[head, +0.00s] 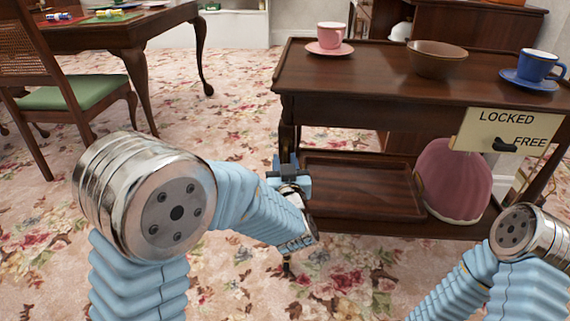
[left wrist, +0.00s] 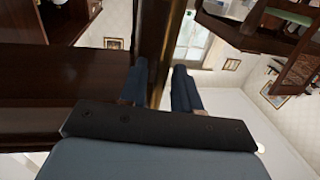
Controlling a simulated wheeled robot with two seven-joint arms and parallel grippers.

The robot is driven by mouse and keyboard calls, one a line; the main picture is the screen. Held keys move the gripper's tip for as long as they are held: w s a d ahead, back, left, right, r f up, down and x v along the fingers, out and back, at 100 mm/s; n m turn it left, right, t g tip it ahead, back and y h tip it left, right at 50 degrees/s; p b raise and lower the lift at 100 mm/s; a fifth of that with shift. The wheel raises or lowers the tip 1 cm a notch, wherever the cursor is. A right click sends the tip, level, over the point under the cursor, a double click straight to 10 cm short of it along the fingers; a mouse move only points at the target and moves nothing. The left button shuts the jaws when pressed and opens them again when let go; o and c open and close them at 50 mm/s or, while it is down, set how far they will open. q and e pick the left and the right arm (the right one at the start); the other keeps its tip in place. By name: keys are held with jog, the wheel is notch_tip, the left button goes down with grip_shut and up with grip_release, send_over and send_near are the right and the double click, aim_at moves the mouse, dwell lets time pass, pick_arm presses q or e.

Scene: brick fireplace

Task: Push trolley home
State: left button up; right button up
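The dark wooden trolley (head: 400,85) stands at right of centre in the head view, with an upper top and a lower shelf (head: 360,190). A cream plate (head: 480,140) at its right reads LOCKED and FREE, and its dark lever (head: 505,146) is beside FREE. My left gripper (head: 287,160) is at the trolley's near left post. In the left wrist view the post (left wrist: 155,45), dark wood with a brass edge, runs between the two blue fingers (left wrist: 160,82), which appear closed on it. My right arm enters at lower right; its gripper is out of view.
The trolley top carries a pink cup (head: 331,36) on a saucer, a brown bowl (head: 437,59) and a blue cup (head: 538,66) on a saucer. A pink domed object (head: 454,180) sits on the lower shelf. A chair (head: 75,95) and table (head: 120,35) stand left; floral carpet between is clear.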

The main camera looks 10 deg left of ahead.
pick_arm(q)
jog(key=shift+c, duration=0.5)
grip_shut()
jog(key=shift+d, duration=0.15)
